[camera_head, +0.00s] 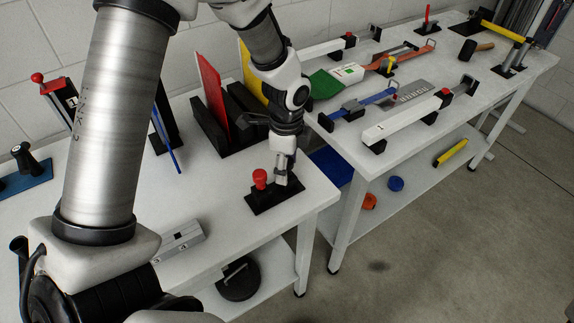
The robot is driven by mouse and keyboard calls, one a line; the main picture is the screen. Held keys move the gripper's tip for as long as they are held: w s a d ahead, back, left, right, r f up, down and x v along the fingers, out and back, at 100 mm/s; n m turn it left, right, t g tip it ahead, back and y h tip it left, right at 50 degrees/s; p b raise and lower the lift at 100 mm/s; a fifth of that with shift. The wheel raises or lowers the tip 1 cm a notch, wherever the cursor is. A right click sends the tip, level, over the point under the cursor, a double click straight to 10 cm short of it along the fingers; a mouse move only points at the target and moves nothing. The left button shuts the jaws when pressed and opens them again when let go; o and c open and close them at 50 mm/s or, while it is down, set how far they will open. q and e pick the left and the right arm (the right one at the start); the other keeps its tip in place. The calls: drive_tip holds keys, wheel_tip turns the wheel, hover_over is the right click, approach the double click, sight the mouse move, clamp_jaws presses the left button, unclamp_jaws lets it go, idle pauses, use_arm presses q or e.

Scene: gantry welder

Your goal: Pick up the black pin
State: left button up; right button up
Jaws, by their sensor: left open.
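A black base plate (262,200) lies near the front right corner of the near table, with a red-knobbed pin (260,178) standing on it. My left gripper (281,178) points down over the right part of this plate, just right of the red pin. Its jaws are open. I cannot make out a black pin there; the gripper covers that part of the plate. My right gripper is not in view.
A black rack (238,138) with red and yellow panels stands behind the gripper. A grey metal block (180,241) lies on the near table at the front. A second table (400,146) to the right holds clamps, bars and a mallet (474,50).

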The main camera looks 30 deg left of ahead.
use_arm(q)
drive_tip(key=shift+w+f, duration=0.1)
drive_tip(key=shift+s+d, duration=0.1)
drive_tip(key=shift+s, duration=0.1)
drive_tip(key=c, duration=0.5)
clamp_jaws()
